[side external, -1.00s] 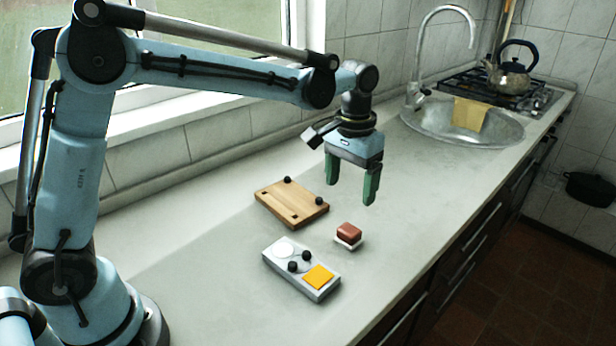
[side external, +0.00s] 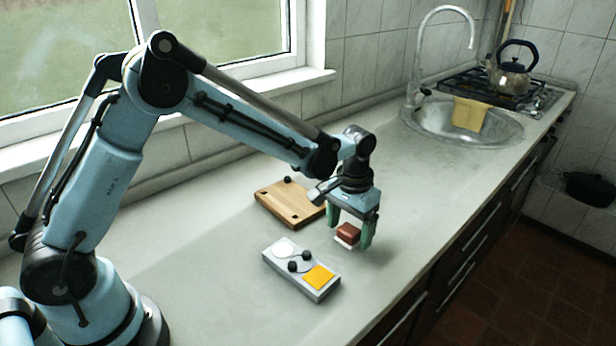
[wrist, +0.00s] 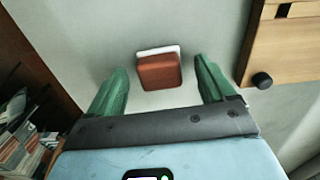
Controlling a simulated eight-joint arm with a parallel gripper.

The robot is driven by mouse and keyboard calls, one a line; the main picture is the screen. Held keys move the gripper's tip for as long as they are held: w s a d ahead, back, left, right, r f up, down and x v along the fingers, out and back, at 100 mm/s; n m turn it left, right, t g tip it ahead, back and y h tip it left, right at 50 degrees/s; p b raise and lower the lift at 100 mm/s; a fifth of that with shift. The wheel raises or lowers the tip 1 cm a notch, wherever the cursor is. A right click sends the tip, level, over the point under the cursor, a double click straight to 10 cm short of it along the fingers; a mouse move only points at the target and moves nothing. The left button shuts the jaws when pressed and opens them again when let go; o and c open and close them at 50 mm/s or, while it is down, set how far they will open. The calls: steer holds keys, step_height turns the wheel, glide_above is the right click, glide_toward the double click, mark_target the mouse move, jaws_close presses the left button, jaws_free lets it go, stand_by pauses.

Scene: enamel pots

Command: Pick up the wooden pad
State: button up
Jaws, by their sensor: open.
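The wooden pad (side external: 348,231) is a small reddish-brown block on a white base, lying on the counter. It also shows in the wrist view (wrist: 160,72), upper centre, white edge at the far side. My gripper (side external: 349,238) is open and empty over the pad, pointing down. In the wrist view its green fingers (wrist: 161,70) stand on either side of the pad, with a gap at each side. In the side view the left finger is partly behind the pad's left. How high the fingertips are above the counter is hard to tell.
A wooden board (side external: 285,206) with black knobs lies just behind and left of the pad. A grey box (side external: 300,270) with a yellow square, a white disc and black knobs lies in front. The counter to the right is clear up to the sink (side external: 490,140).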

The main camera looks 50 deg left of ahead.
steer(key=shift+f, duration=0.5)
steer(key=c, duration=1.1)
steer(key=shift+r, duration=0.1)
steer(key=shift+r, duration=0.5)
step_height(320, 180, up, 3)
steer(key=shift+f, duration=0.15)
steer(key=s+d+r, duration=0.2)
steer(key=d, duration=0.1)
steer(key=s+d+r, duration=0.2)
steer(key=s+d, duration=0.1)
steer(key=s+d+r, duration=0.2)
steer(key=d+r, duration=0.1)
steer(key=shift+s+r, duration=0.1)
steer(key=shift+s, duration=0.2)
steer(key=shift+a, duration=0.1)
